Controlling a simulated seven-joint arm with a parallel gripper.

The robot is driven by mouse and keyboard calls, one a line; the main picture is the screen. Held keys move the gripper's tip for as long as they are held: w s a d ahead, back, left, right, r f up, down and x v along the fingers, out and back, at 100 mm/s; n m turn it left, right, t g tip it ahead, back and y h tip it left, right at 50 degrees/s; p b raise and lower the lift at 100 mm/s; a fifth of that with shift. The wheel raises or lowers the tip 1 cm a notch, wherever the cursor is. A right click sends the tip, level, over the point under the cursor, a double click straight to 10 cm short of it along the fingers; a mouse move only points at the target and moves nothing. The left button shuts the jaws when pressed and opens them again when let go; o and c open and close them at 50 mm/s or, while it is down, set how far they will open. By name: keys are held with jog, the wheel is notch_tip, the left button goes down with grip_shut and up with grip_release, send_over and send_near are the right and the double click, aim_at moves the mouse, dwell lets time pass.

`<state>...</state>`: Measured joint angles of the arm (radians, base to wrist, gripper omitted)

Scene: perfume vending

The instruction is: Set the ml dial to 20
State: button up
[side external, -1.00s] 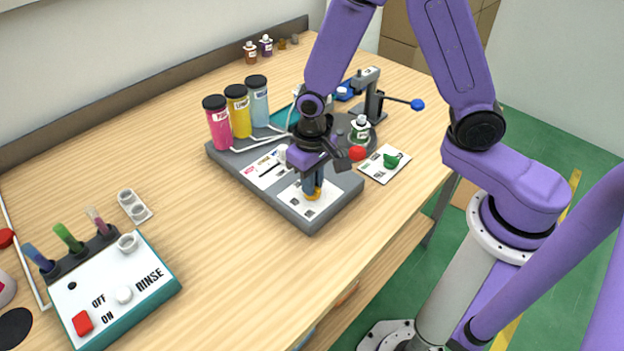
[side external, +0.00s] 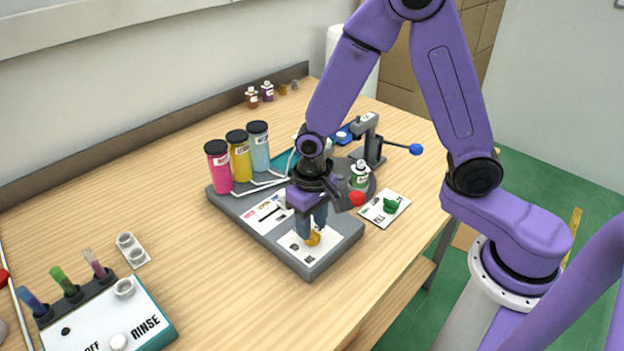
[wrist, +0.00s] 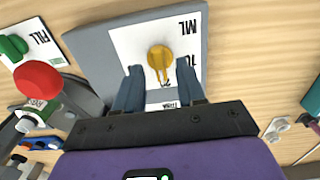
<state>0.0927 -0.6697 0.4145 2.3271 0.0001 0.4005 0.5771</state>
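The yellow ml dial (wrist: 160,57) sits on a white panel marked ML at the end of the grey machine (wrist: 85,45). In the wrist view its pointer is aimed down toward my gripper, at a partly hidden number that seems to begin with 2. A mark that looks like 10 is at its right. My gripper (wrist: 158,88) is open, with one blue-grey finger on each side of the pointer end and gaps between. In the side view my gripper (side external: 312,232) stands over the dial (side external: 313,239), hiding part of it.
Pink (side external: 218,168), yellow (side external: 239,157) and light blue (side external: 258,147) bottles stand behind. A press with a blue-tipped lever (side external: 415,149), a red knob (side external: 357,199) and a green FILL dial (side external: 391,206) are close on the right. A RINSE box (side external: 150,340) is at front left.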

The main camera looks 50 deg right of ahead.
aim_at(312, 231)
notch_tip(312, 231, up, 16)
dwell(0.5)
jog(key=s+d+f+n, duration=0.1)
jog(key=s+d+n, duration=0.3)
jog(key=s, duration=0.6)
jog(key=s+d+f+n, duration=0.2)
jog(key=s+d+n, duration=0.2)
jog(key=s+n, duration=0.4)
jog(key=shift+s+n, duration=0.3)
jog(key=shift+s, duration=0.55)
